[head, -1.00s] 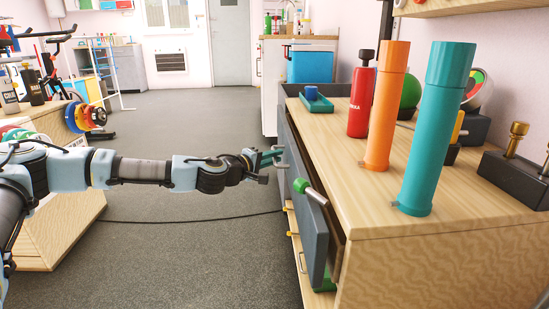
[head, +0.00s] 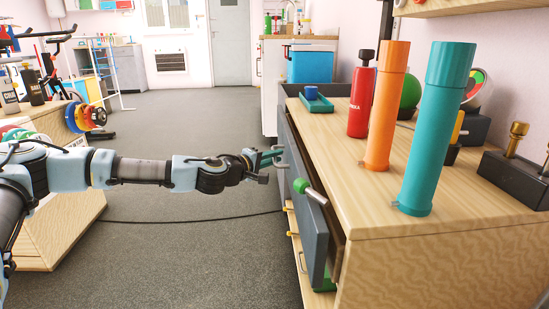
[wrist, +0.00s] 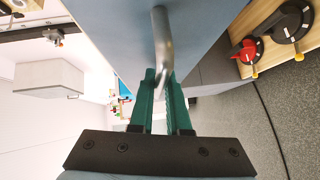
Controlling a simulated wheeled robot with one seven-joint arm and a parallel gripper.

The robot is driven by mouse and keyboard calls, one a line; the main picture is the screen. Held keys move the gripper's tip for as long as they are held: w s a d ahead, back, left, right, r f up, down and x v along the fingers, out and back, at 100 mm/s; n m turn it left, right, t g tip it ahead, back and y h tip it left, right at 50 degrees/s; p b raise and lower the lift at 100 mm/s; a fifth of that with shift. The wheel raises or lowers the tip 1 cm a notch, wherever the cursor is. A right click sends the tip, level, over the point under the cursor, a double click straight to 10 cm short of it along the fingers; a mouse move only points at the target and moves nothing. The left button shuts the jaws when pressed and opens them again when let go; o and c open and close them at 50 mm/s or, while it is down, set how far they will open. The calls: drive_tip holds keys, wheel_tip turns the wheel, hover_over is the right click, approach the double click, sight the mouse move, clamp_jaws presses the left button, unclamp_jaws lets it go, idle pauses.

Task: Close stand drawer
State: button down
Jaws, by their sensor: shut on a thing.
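The stand (head: 440,245) is a wooden cabinet at the right of the head view, with grey fronts on its left side. My gripper (head: 276,157) has green fingers and is at the far grey drawer front (head: 287,135). In the wrist view my gripper (wrist: 161,92) is shut on a bent metal handle (wrist: 162,35), which stands out from a blue-grey front (wrist: 115,25). A nearer grey front (head: 312,240) with a green-and-grey knob (head: 308,190) stands out from the stand's side.
On the stand top are a teal cylinder (head: 434,135), an orange cylinder (head: 386,110), a red bottle (head: 361,102) and a teal tray (head: 316,104). A wooden unit (head: 75,215) stands at the left. The grey floor between is clear except for a black cable (head: 190,220).

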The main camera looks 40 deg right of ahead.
sight(287, 156)
drive_tip(key=shift+s, duration=0.1)
drive_tip(key=s+d, duration=0.2)
drive_tip(key=d, duration=0.1)
drive_tip(key=shift+s+p, duration=0.15)
drive_tip(key=shift+p, duration=0.2)
drive_tip(key=c, duration=0.9)
unclamp_jaws()
drive_tip(key=s+a+r+p, duration=0.1)
drive_tip(key=a+p, duration=0.1)
drive_tip(key=a, duration=0.8)
drive_tip(key=shift+s+a+r, duration=0.15)
drive_tip(key=shift+a+r, duration=0.05)
drive_tip(key=shift+a, duration=0.1)
